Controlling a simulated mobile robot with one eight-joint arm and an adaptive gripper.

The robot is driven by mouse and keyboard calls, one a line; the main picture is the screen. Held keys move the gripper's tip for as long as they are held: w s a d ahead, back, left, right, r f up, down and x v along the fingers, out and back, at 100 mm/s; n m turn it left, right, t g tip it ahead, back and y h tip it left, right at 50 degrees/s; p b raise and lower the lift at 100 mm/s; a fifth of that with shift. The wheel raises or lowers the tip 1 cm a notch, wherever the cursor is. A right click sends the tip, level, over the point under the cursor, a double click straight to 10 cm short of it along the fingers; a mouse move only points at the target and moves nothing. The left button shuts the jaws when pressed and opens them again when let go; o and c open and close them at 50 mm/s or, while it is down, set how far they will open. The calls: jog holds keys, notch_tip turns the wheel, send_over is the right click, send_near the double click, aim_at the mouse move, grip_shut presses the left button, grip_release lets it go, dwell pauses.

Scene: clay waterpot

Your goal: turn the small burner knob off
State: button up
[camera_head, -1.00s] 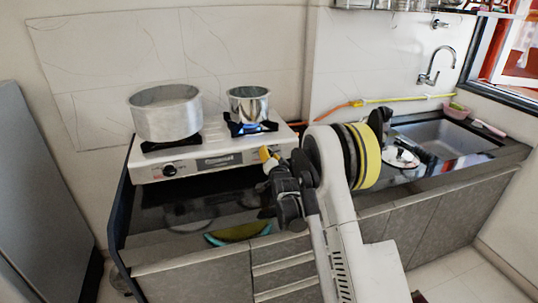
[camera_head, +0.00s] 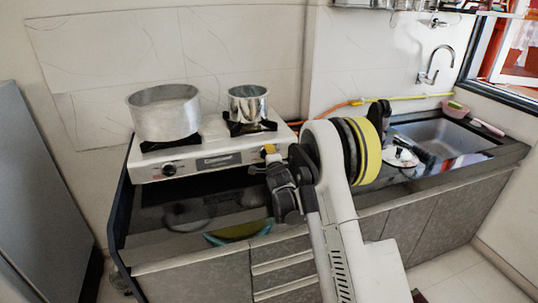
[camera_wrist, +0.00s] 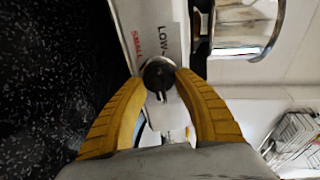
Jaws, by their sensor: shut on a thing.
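The white stove (camera_head: 215,143) stands on the dark counter. Its right-hand burner knob, on the small pot's side, shows in the wrist view as a dark round knob (camera_wrist: 157,74) with a ridge across it. My gripper (camera_head: 268,151) is at the stove's right front, its yellow fingers shut on that knob, one on each side (camera_wrist: 158,80). In the head view the gripper mostly hides this knob. The small steel pot (camera_head: 248,104) sits on the right burner (camera_head: 247,127), with no flame visible under it. The left knob (camera_head: 169,169) is free.
A large pot (camera_head: 165,114) sits on the left burner. An orange hose (camera_head: 338,107) runs behind the stove. A lid (camera_head: 401,157) and the sink (camera_head: 441,131) are at the right. The wall stands close behind.

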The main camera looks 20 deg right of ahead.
jog(key=shift+m, duration=0.3)
dwell(0.4)
jog(key=o, duration=1.1)
jog(key=shift+a, duration=0.1)
jog(key=shift+o, duration=0.2)
jog(key=shift+s, duration=0.1)
jog(key=v, duration=1.1)
jog(key=shift+s+r, duration=0.15)
jog(key=shift+s, duration=0.2)
